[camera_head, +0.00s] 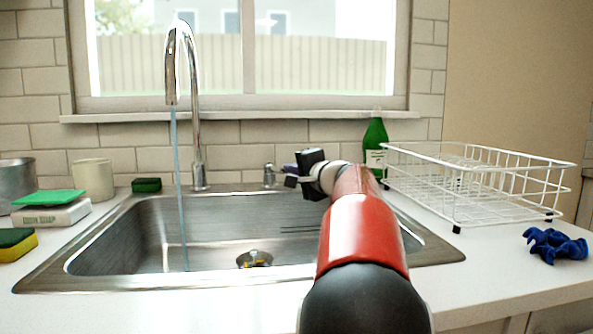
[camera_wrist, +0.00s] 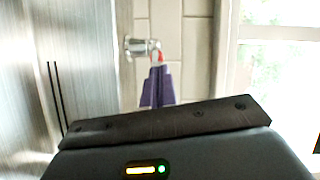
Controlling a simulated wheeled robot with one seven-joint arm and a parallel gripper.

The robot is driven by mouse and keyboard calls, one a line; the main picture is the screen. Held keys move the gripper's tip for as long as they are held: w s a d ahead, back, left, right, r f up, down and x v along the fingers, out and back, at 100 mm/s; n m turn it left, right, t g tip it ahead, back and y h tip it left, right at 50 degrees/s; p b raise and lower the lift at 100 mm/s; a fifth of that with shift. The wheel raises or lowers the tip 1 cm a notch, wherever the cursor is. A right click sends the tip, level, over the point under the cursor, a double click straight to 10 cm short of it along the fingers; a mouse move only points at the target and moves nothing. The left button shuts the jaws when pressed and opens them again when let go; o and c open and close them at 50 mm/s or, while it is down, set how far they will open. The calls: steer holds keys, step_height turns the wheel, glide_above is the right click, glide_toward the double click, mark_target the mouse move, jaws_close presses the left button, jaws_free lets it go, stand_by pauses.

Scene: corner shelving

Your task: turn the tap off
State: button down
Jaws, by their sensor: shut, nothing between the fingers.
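The chrome gooseneck tap (camera_head: 196,110) stands behind the sink, and a thin stream of water (camera_head: 178,180) runs from its spout into the basin. A small chrome knob (camera_head: 269,175), apparently the tap's handle, stands on the rim to the right of the spout. It also shows in the wrist view (camera_wrist: 138,47). My gripper (camera_head: 287,169) is just right of the knob, with its purple fingers shut and empty. In the wrist view the shut fingertips (camera_wrist: 157,60) overlap the knob's end; I cannot tell whether they touch it.
The steel sink (camera_head: 125,235) lies below my arm. A green bottle (camera_head: 375,140) and a white dish rack (camera_head: 470,215) stand to the right, with a blue cloth (camera_head: 555,245). A cream cup (camera_head: 93,180), sponges and a pot (camera_head: 14,182) are on the left. The tiled wall is close behind.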

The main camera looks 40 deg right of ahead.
steer(key=a+b, duration=0.2)
steer(key=b, duration=0.1)
steer(key=shift+w+a+f, duration=0.15)
steer(key=shift+a, duration=0.2)
